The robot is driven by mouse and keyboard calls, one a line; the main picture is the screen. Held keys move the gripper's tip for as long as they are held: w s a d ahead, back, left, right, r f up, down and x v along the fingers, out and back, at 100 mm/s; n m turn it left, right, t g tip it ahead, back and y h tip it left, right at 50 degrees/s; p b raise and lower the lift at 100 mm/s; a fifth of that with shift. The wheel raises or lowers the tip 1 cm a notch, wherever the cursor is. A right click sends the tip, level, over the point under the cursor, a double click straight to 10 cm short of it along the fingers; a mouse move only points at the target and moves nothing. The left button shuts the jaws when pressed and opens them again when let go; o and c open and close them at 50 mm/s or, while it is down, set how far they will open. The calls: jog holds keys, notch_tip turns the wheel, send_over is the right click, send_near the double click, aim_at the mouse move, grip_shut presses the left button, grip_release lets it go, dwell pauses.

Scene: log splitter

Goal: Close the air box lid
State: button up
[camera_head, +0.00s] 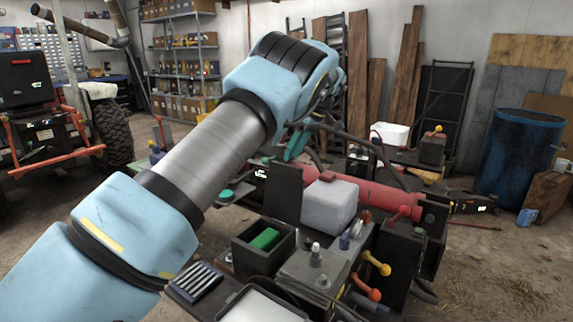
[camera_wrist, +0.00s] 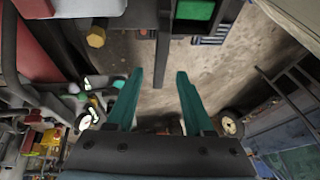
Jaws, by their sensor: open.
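I cannot tell for sure which part is the air box lid. A dark flat panel (camera_head: 283,192) stands upright beside a white box (camera_head: 330,204), left of a red cylinder (camera_head: 378,196). An open black box (camera_head: 248,258) holds a green block (camera_head: 265,238); the green block also shows at the top of the wrist view (camera_wrist: 195,10). My forearm hides part of the machine.
Yellow and red knobbed levers (camera_head: 376,263) stick up at the machine's front right. Hoses arch over the machine behind the gripper. A blue barrel (camera_head: 515,155) stands at the right, and a red-framed vehicle (camera_head: 45,125) at the left. The floor at the right is mostly clear.

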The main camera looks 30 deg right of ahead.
aim_at(287, 165)
jog(key=p+x, duration=0.1)
jog(key=x, duration=0.5)
jog(key=shift+p, duration=0.35)
jog(key=shift+c, duration=0.3)
grip_shut()
jog(key=shift+r, duration=0.1)
dwell(0.6)
